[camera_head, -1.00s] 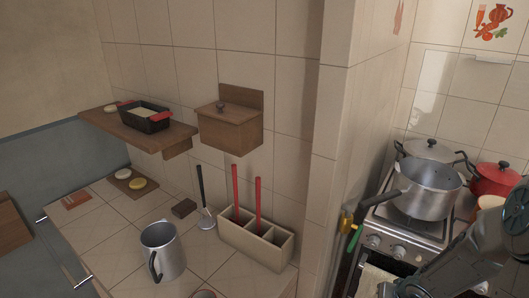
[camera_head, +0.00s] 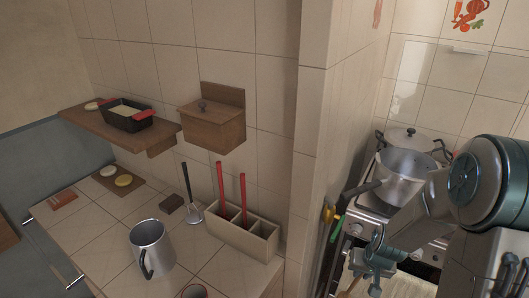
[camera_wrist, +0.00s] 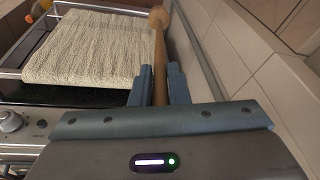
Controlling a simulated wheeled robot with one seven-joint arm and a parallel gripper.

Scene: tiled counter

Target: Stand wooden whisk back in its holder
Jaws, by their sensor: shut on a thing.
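The wooden whisk (camera_wrist: 160,55) shows in the wrist view as a brown stick with a round knob at its far end. My gripper (camera_wrist: 160,88) is shut on this stick. The holder (camera_head: 228,242), a beige box with compartments, stands on the tiled counter against the wall. Red-handled utensils stand in its left and middle parts; its right compartment looks empty. My gripper is well apart from it.
A metal mug (camera_head: 151,247) stands in front of the holder. A black-handled utensil (camera_head: 188,190) leans left of it. A wooden box (camera_head: 213,125) hangs above. The wall corner (camera_head: 308,180) stands between counter and stove. A cloth (camera_wrist: 92,48) lies below my gripper.

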